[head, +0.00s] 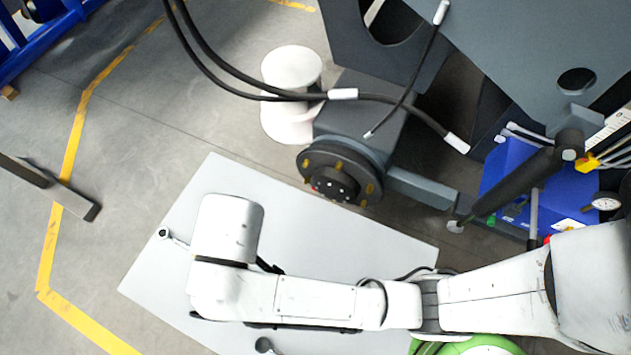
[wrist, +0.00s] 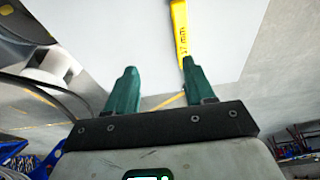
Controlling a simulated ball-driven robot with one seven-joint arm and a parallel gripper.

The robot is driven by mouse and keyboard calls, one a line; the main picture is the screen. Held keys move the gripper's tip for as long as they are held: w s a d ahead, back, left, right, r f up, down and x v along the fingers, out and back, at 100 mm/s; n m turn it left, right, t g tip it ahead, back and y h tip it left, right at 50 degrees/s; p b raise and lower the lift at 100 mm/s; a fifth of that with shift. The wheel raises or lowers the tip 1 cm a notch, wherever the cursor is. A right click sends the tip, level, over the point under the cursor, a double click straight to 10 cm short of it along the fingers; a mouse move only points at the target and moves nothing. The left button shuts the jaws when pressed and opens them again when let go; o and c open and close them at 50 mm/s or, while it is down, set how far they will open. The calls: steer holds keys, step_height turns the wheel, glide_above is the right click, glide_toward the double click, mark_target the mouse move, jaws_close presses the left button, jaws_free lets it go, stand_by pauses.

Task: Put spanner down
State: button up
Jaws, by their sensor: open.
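In the wrist view, the yellow spanner (wrist: 180,30), marked 17 mm, runs from the top edge down to the tip of the right finger. Most of it is cut off by the frame. My gripper (wrist: 158,75) has two green fingers spread apart with a clear gap, and the spanner is not between them. Whether the right finger touches it I cannot tell. In the head view my own arm hides the gripper. A silver tool end (head: 164,233) pokes out left of the arm over the pale grey tabletop (head: 330,225); whether it belongs to the yellow spanner I cannot tell.
Another tool end (head: 264,345) shows at the tabletop's lower edge. The upper tabletop is clear.

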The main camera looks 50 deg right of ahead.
steer(key=s+d+f+m, duration=0.1)
steer(key=s+d+f, duration=0.1)
steer(key=s+d, duration=0.3)
steer(key=s+d+f+m+g, duration=0.1)
steer(key=s+d, duration=0.3)
steer(key=d, duration=0.6)
steer(key=s+d+f+m+g, duration=0.1)
steer(key=s+d+f, duration=0.2)
steer(key=s+d, duration=0.2)
steer(key=shift+s+d+m+h, duration=0.15)
steer(key=shift+s+d+h, duration=0.05)
steer(key=shift+d, duration=0.65)
steer(key=shift+s+d+m+h, duration=0.15)
steer(key=shift+d+h, duration=0.05)
steer(key=shift+d, duration=0.65)
